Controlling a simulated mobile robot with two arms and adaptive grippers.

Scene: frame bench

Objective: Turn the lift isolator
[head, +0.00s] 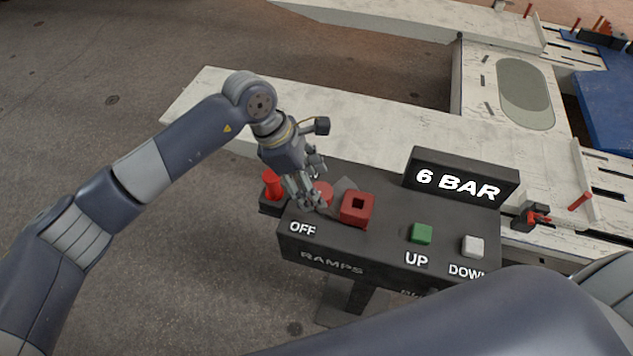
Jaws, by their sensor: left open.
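The dark control box (392,249) stands on a post and carries an "OFF" label at its left end. A red round part (323,190), seemingly the isolator knob, sits behind that label and is partly hidden by my left gripper. My left gripper (312,204) is open and points down over the box's left end, close to the red round part. I cannot tell whether it touches it. A red square block (356,209) with a dark square hole is just right of the gripper. My right gripper is out of view.
A green button (421,233) marked "UP" and a white button (473,245) marked "DOWN" are further right. A "6 BAR" display (460,183) rises behind. A red cylinder (271,185) stands at the box's left side. A long pale ramp (210,95) lies behind.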

